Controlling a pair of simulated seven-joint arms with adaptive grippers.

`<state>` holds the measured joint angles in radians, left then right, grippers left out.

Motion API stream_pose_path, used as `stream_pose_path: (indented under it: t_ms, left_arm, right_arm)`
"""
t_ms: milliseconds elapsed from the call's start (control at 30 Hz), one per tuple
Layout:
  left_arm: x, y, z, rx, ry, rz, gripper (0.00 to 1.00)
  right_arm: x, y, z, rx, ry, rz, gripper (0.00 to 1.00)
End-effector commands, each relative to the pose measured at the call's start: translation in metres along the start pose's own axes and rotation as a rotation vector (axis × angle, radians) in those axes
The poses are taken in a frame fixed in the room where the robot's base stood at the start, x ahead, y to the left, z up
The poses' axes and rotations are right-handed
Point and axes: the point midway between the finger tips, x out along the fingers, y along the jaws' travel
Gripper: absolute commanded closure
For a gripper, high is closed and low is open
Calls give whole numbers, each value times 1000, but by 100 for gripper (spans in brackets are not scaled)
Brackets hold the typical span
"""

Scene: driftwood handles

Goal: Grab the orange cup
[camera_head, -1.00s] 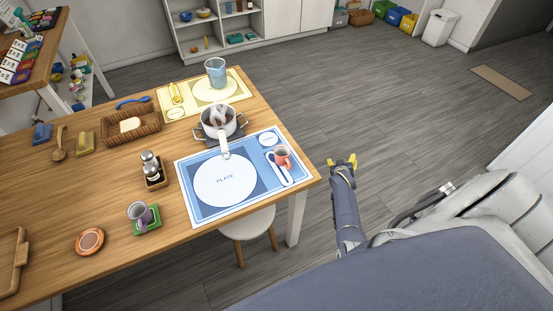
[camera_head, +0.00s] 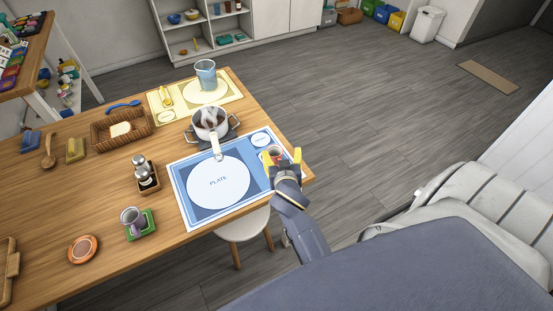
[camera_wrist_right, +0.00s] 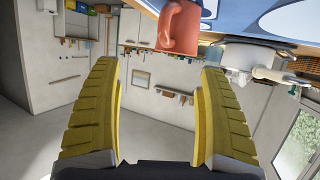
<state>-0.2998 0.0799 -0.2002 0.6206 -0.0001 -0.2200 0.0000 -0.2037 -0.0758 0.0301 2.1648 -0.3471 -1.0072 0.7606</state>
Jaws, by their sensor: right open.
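The orange cup (camera_head: 273,153) stands on the right part of the blue placemat (camera_head: 182,184), near the table's right edge. My left gripper is not in view.
A white pot (camera_head: 209,123) with a handle stands behind the placemat. A blue pitcher (camera_head: 206,74) stands on the yellow placemat. A stool (camera_head: 243,225) is below the table edge.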

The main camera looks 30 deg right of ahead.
Motion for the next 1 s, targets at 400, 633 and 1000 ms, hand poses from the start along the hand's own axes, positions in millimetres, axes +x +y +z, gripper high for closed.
stream_pose_path:
  t_ms: [400,633,1000]
  left_arm:
    - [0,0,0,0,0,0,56]
    - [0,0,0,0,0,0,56]
    - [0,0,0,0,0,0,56]
  right_arm:
    - [-1,-19,18,29,-26,-42,23]
    - [30,-20,18,27,-26,-42,23]
    - [56,-21,20,29,-27,-41,23]
